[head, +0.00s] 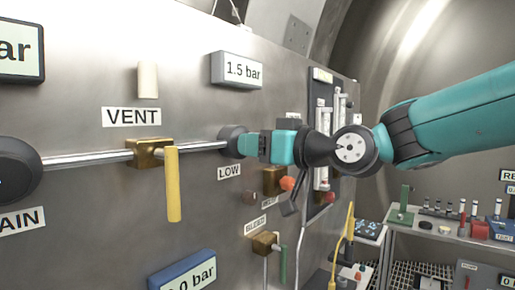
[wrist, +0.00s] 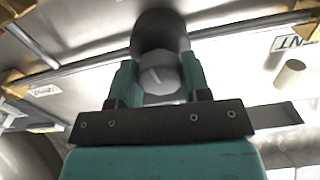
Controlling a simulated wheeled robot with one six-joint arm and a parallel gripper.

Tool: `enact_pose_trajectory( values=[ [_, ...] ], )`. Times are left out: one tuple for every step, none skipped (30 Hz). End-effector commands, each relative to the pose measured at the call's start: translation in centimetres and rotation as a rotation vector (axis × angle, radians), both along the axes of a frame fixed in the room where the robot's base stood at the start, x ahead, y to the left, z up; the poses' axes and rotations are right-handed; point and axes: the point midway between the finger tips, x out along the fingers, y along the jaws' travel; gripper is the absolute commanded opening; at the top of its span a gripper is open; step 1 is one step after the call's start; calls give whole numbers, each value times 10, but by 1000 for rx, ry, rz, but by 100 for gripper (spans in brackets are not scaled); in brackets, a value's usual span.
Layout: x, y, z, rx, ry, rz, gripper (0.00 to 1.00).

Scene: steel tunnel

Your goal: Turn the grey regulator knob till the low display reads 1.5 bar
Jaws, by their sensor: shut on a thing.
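The grey regulator knob (wrist: 160,78) sits between the fingers of my gripper (wrist: 158,82) in the wrist view, with a pale mark line on its face. My gripper is shut on it. In the head view my gripper (head: 262,144) reaches from the right to the dark regulator body (head: 233,141) on the panel, and the fingers hide the knob. The low display (head: 237,70), above the regulator, reads 1.5 bar. The LOW label (head: 229,171) is just below the regulator.
A yellow lever (head: 173,185) hangs from a brass valve beside the VENT label (head: 131,116). A blue display (head: 183,276) is at the lower edge. Right of the regulator are flow tubes (head: 323,140) and an orange knob (head: 287,183). A trolley with small items stands at the right.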

Motion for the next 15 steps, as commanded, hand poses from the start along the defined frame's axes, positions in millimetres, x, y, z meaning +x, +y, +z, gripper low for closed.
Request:
enact_pose_trajectory(
  values=[
    [0, 0, 0, 6, 4, -1, 20],
    [0, 0, 0, 6, 6, -1, 20],
    [0, 0, 0, 6, 6, -1, 20],
    [0, 0, 1, 6, 6, -1, 20],
    [0, 0, 1, 6, 6, -1, 20],
    [0, 0, 1, 6, 6, -1, 20],
    [0, 0, 1, 6, 6, -1, 20],
    [0, 0, 1, 6, 6, -1, 46],
    [0, 0, 1, 6, 6, -1, 55],
    [0, 0, 1, 5, 5, -1, 62],
    [0, 0, 1, 5, 5, -1, 69],
    [0, 0, 1, 5, 5, -1, 69],
    [0, 0, 1, 5, 5, -1, 69],
    [0, 0, 1, 5, 5, -1, 69],
    [0, 0, 0, 5, 5, -1, 69]
  ],
)
